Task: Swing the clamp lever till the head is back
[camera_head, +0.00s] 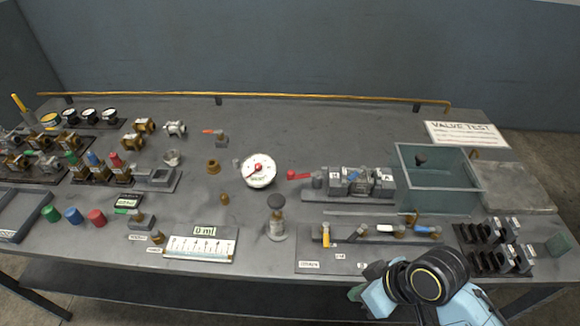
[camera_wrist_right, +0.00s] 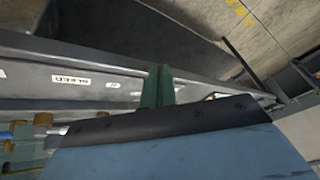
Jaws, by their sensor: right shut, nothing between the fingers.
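A red lever handle (camera_head: 298,175) sticks out at the left end of a grey clamp fixture (camera_head: 312,196). Several grey blocks (camera_head: 358,182) stand in a row on this fixture, and I cannot make out which part is the clamp head. My right gripper (camera_head: 356,292) is low at the table's front edge, well below and right of the lever, touching nothing I can see. Its green fingers (camera_wrist_right: 158,88) are together and empty in the right wrist view. My left gripper is not in view.
A glass-walled tank (camera_head: 440,199) stands right of the fixture. A rail with yellow and blue valve handles (camera_head: 375,238) lies between my right gripper and the fixture. A round gauge (camera_head: 258,170) and a black-knobbed post (camera_head: 276,222) stand left. Valve parts crowd the far left.

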